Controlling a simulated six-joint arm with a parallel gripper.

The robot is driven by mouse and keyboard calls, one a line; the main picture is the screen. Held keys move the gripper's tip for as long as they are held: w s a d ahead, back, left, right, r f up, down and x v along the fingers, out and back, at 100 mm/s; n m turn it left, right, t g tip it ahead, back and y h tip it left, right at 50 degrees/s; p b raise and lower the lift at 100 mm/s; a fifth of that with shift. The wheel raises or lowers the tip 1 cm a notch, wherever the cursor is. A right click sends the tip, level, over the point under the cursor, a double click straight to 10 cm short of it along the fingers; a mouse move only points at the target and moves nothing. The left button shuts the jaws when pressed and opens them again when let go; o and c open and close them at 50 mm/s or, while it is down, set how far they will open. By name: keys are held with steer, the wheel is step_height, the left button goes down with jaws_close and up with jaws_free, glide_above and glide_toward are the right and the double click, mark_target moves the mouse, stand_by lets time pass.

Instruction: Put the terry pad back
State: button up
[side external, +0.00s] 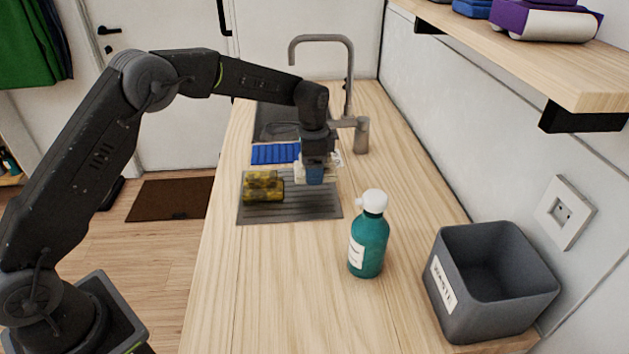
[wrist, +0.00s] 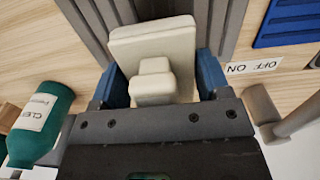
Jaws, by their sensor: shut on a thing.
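A cream pad with a raised block-shaped grip, which looks like the terry pad, is between the blue fingers of my gripper (wrist: 160,82). The terry pad (wrist: 150,38) shows most clearly in the wrist view. In the side view my gripper (side external: 315,176) is over the right part of the grey ribbed mat (side external: 290,211), and only a pale edge of the pad (side external: 299,174) shows beside the fingers. My gripper is shut on the pad's grip. I cannot tell whether the pad touches the mat.
Olive-yellow rolls (side external: 263,189) lie on the mat's left. A blue ribbed mat (side external: 274,153) lies behind, near the sink and tap (side external: 350,75). A teal bottle (side external: 368,245) and a grey waste bin (side external: 485,285) stand at the front right. The front left counter is clear.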

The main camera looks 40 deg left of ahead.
mark_target(315, 190)
steer(key=shift+w+d+f, duration=0.1)
steer(key=shift+d+f, duration=0.1)
steer(key=shift+f, duration=1.9)
steer(key=shift+f, duration=0.1)
steer(key=o, duration=0.9)
steer(key=shift+f, duration=0.1)
